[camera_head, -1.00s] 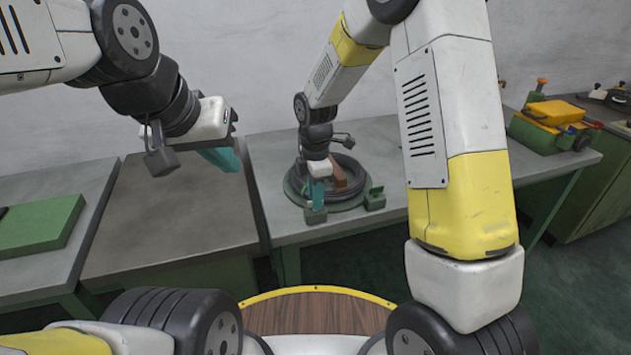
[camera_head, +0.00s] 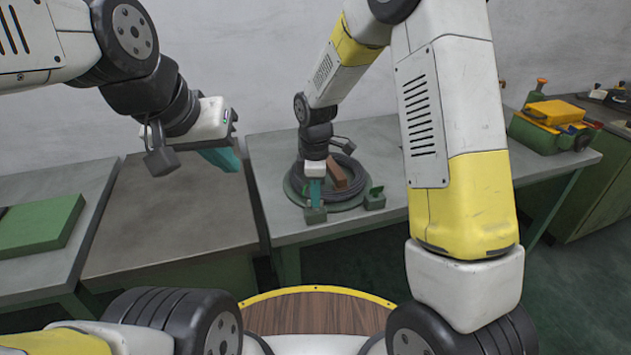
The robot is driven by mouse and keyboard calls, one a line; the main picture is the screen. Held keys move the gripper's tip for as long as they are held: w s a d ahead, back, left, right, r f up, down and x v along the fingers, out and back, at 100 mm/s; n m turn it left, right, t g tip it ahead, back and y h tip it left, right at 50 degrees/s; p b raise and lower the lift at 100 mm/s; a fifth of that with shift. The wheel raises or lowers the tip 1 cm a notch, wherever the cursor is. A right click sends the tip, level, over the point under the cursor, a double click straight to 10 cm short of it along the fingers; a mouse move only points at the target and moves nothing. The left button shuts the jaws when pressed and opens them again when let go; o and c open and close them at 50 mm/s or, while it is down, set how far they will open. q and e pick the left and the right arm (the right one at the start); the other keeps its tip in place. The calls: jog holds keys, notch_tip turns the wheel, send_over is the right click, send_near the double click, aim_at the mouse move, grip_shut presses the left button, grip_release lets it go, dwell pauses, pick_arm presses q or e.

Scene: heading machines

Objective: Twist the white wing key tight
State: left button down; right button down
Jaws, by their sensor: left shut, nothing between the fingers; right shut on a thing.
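My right gripper (camera_head: 315,197) points down at the front edge of the round green base with the dark coil. Its teal fingers are shut just above a small green block (camera_head: 315,215), where they hold something small. The white wing key cannot be made out; the fingers appear to cover it. My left gripper (camera_head: 222,159) is shut and empty, raised in the air to the left, well away from the coil.
The dark coil (camera_head: 293,187) lies on the grey table (camera_head: 375,150), with a brown block (camera_head: 336,174) inside and another green block (camera_head: 375,199) at its right front. A yellow-and-green machine (camera_head: 553,118) stands right. A green slab (camera_head: 40,224) lies far left.

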jog(key=m, duration=0.4)
jog(key=shift+m, duration=0.3)
jog(key=m, duration=0.3)
jog(key=shift+m, duration=0.4)
jog(key=m, duration=1.2)
jog(key=shift+m, duration=0.3)
jog(key=m, duration=0.3)
jog(key=shift+m, duration=0.3)
jog(key=m, duration=0.4)
jog(key=shift+w+r, duration=0.1)
jog(key=shift+m, duration=1.7)
